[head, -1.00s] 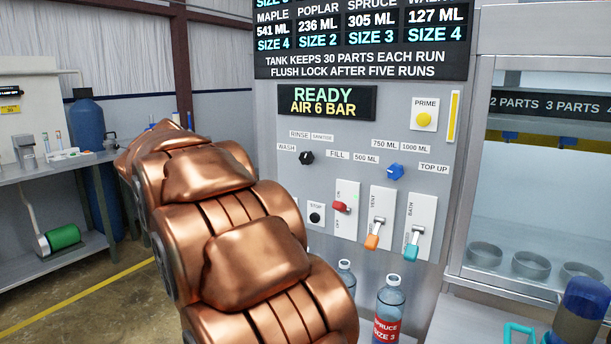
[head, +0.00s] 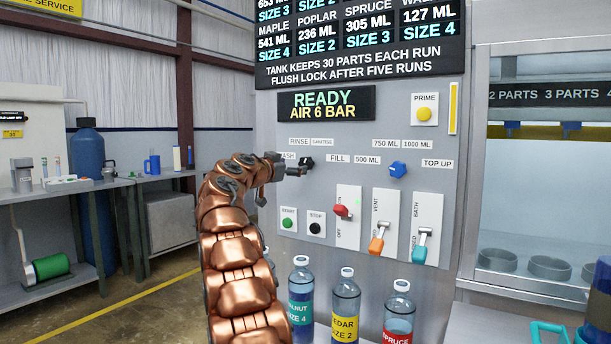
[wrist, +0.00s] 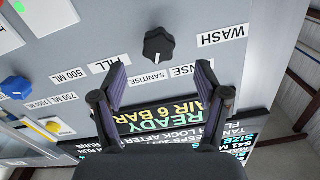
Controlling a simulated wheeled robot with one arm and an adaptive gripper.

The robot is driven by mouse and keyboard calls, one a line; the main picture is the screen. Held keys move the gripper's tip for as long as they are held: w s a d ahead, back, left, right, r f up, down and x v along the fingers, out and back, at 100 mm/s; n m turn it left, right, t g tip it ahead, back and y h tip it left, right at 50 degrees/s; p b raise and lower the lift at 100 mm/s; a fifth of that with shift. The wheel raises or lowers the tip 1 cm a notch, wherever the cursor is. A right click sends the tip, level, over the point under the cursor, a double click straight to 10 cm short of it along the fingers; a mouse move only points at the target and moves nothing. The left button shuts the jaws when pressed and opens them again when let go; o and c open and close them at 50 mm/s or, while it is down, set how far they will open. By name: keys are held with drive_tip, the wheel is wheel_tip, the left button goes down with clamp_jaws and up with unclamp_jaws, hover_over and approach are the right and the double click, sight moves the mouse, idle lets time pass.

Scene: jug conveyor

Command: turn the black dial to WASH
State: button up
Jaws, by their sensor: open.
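The black dial (head: 306,162) is on the grey panel in the head view, partly covered by my gripper. It shows whole in the wrist view (wrist: 158,45), with a small pale mark on its edge facing the SANITISE label (wrist: 148,78). The WASH label (wrist: 222,36) is to its right there; in the head view it is partly hidden. The RINSE label (wrist: 190,71) is partly covered by a finger. My gripper (head: 286,167) is at the panel beside the dial. In the wrist view my gripper (wrist: 161,68) is open and empty, the dial just beyond its fingertips; contact cannot be told.
A blue dial (head: 398,170), a red switch (head: 341,211), orange (head: 376,245) and teal (head: 420,253) levers, and green (head: 287,223) and black (head: 315,228) buttons are near.

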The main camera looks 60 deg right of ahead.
sight(304, 162)
drive_tip(key=d+p, duration=0.3)
drive_tip(key=d, duration=0.2)
drive_tip(key=shift+d+r+p, duration=0.15)
drive_tip(key=shift+d+p, duration=0.15)
drive_tip(key=shift+p, duration=0.05)
drive_tip(key=shift+d+r+p, duration=0.1)
drive_tip(key=shift+d+p, duration=0.3)
drive_tip(key=shift+p, duration=0.05)
drive_tip(key=shift+w+d+f+p, duration=0.1)
drive_tip(key=shift+d+f+p, duration=0.15)
drive_tip(key=shift+d+p, duration=0.5)
drive_tip(key=shift+d, duration=0.1)
drive_tip(key=shift+c, duration=0.3)
drive_tip(key=c, duration=1.1)
